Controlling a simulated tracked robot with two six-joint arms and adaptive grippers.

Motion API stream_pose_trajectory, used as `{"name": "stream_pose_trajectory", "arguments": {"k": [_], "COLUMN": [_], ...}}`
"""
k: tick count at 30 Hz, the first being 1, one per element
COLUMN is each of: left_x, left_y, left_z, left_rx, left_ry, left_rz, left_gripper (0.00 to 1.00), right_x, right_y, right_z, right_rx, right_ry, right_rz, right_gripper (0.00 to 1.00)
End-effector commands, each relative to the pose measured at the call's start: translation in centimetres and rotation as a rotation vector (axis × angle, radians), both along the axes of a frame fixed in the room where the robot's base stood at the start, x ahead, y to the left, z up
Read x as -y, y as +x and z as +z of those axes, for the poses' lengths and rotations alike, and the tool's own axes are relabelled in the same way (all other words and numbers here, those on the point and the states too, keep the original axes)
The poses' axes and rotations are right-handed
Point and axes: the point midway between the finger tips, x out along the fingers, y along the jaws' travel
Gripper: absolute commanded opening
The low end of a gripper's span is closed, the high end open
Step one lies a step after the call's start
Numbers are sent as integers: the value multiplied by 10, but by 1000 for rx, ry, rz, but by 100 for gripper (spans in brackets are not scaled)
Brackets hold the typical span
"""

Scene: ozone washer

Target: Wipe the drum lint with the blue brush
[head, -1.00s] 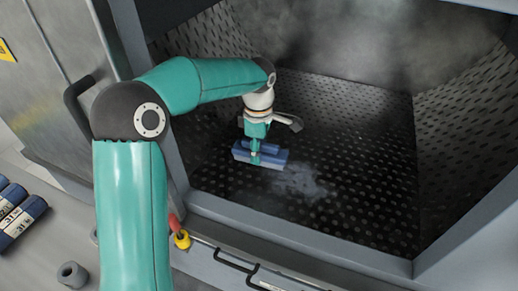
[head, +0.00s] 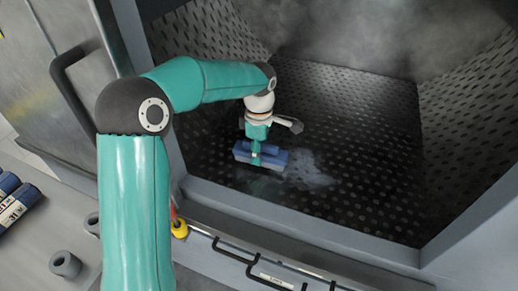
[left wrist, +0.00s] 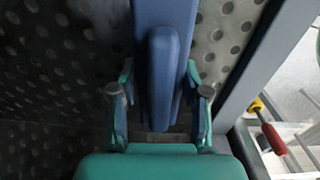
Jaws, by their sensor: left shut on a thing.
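My left gripper (head: 256,150) reaches into the perforated dark drum (head: 370,120) and is shut on the blue brush (head: 271,161). The brush lies low at the drum floor; I cannot tell how firmly it touches. In the left wrist view, the gripper's fingers (left wrist: 160,105) stand on both sides of the brush's blue handle (left wrist: 163,70). A pale grey patch of lint (head: 310,170) is on the drum floor just right of the brush. A fainter pale smear shows in front of the brush. My right gripper is not in view.
The drum's front sill (head: 300,235) and side frame edge my arm. A black door handle (head: 72,95) is at the left. Blue labelled cylinders (head: 16,203) and a small grey ring (head: 65,264) are at lower left. A yellow and red knob (head: 180,228) sits by the sill. Haze hangs at the drum's back.

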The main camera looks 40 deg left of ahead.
Motion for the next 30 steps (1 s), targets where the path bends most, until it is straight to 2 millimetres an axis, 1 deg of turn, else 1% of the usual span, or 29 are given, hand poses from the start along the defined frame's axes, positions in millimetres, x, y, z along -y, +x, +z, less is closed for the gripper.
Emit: {"name": "stream_pose_trajectory", "arguments": {"k": [16,30], "left_x": [0,0], "left_y": [0,0], "left_z": [0,-9], "left_rx": [1,1], "left_ry": [0,0], "left_rz": [0,1], "left_gripper": [18,18], "right_x": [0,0], "right_y": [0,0], "right_z": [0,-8], "right_rx": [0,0], "right_ry": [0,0], "right_rz": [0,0], "right_gripper": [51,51]}}
